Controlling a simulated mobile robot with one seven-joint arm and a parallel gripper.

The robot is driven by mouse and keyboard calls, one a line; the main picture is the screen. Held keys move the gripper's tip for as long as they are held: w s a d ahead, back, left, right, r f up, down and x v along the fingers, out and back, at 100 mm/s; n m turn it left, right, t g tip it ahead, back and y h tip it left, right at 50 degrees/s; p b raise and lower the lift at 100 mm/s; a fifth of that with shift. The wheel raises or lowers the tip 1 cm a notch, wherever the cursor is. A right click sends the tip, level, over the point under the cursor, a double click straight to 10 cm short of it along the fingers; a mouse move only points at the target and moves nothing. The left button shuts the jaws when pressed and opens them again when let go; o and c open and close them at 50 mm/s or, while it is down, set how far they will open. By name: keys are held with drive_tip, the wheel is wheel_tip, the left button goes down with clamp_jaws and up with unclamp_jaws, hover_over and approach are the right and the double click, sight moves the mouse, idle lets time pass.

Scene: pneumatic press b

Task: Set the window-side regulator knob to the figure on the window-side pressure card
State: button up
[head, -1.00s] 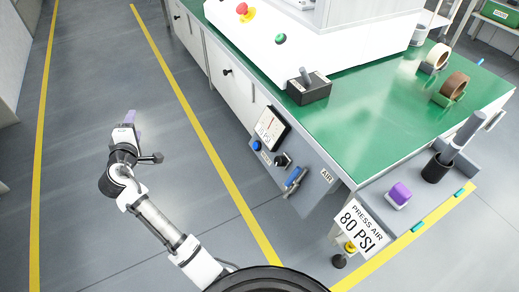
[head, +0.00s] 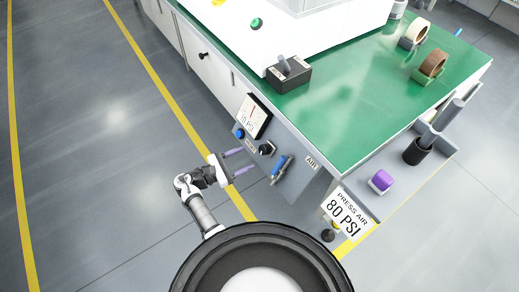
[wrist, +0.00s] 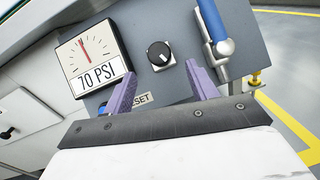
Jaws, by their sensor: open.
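The regulator knob (head: 266,149) is black with a pale mark and sits on the grey panel at the bench's end. In the wrist view the knob (wrist: 159,55) lies ahead, between the lines of my two purple fingers. My gripper (head: 248,158) is open and empty, apart from the knob and in front of the panel; its spread fingers also show in the wrist view (wrist: 160,70). The gauge (wrist: 93,56) left of the knob reads 70 PSI. The pressure card (head: 346,214) reads "PRESS AIR 80 PSI". Neither is visibly marked window-side.
A blue-handled valve (head: 280,168) is close to the right of the knob. A blue button (head: 240,133) sits below the gauge. A grey shelf (head: 372,208) with a purple block (head: 381,181) juts out at right. Floor left of the bench is clear.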

sight(261, 150)
drive_tip(key=x, duration=0.7)
drive_tip(key=shift+w+p, duration=0.1)
drive_tip(key=shift+p, duration=0.2)
drive_tip(key=c, duration=1)
drive_tip(key=shift+w+f+m+g+b, duration=0.1)
drive_tip(key=shift+f+m+g+b, duration=0.05)
drive_tip(key=shift+m+g+b, duration=0.6)
drive_tip(key=m+g, duration=0.1)
drive_tip(key=m, duration=0.1)
drive_tip(key=m+g+b, duration=0.1)
drive_tip(key=m, duration=0.1)
drive_tip(key=shift+m+h, duration=0.25)
drive_tip(key=shift+h, duration=0.05)
drive_tip(key=o, duration=1)
